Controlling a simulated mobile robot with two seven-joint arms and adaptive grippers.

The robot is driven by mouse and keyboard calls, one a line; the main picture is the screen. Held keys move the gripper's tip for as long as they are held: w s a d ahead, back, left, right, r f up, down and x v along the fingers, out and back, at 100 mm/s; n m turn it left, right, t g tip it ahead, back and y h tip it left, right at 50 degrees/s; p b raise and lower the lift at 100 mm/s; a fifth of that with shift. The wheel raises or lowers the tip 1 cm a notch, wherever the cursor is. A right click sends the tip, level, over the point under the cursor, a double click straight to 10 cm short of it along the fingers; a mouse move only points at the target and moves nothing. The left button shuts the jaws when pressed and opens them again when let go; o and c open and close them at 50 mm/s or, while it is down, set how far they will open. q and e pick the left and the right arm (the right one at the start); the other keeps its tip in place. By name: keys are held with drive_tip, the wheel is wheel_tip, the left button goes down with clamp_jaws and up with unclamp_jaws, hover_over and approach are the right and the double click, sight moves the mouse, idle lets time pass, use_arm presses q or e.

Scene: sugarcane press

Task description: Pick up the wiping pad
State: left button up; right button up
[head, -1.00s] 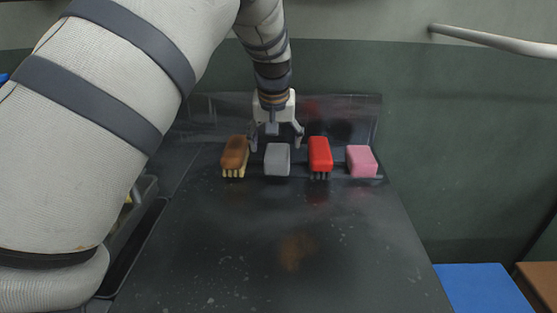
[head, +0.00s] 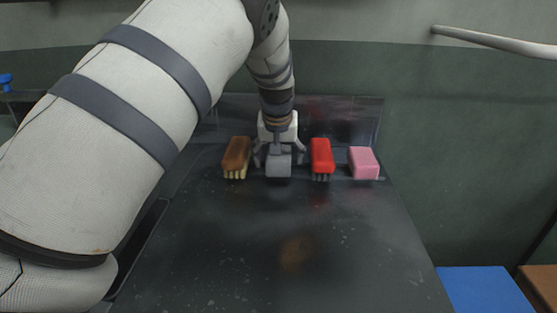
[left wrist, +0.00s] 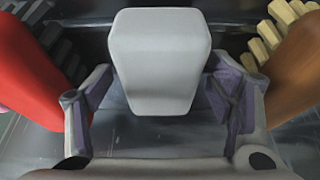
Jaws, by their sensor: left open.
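The wiping pad, a light grey block (head: 278,169), stands on the dark metal surface between a brown brush and a red brush. My left gripper (head: 279,158) is directly over it, pointing down, with one finger on each side. In the left wrist view the grey pad (left wrist: 158,62) lies between the two open fingers, with visible gaps on both sides. The gripper is not closed on it. My right gripper is not in view.
The brown brush (head: 237,155) is close to the left finger and the red brush (head: 322,154) close to the right one. A pink block (head: 364,162) sits further right. The dark tabletop (head: 230,240) in front is clear. A low back panel (head: 345,115) rises behind the row.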

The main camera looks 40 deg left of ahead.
use_arm(q)
drive_tip(key=c, duration=1.3)
drive_tip(key=shift+c, duration=0.2)
wheel_tip(320, 180, up, 3)
drive_tip(key=shift+w+r, duration=0.1)
drive_tip(key=s+d+r+p, duration=0.3)
drive_tip(key=s+d+r, duration=0.5)
drive_tip(key=s+r, duration=0.2)
drive_tip(key=shift+s+d, duration=0.15)
drive_tip(key=shift+s, duration=0.65)
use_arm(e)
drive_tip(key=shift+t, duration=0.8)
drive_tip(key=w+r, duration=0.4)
use_arm(q)
drive_tip(key=shift+r, duration=0.1)
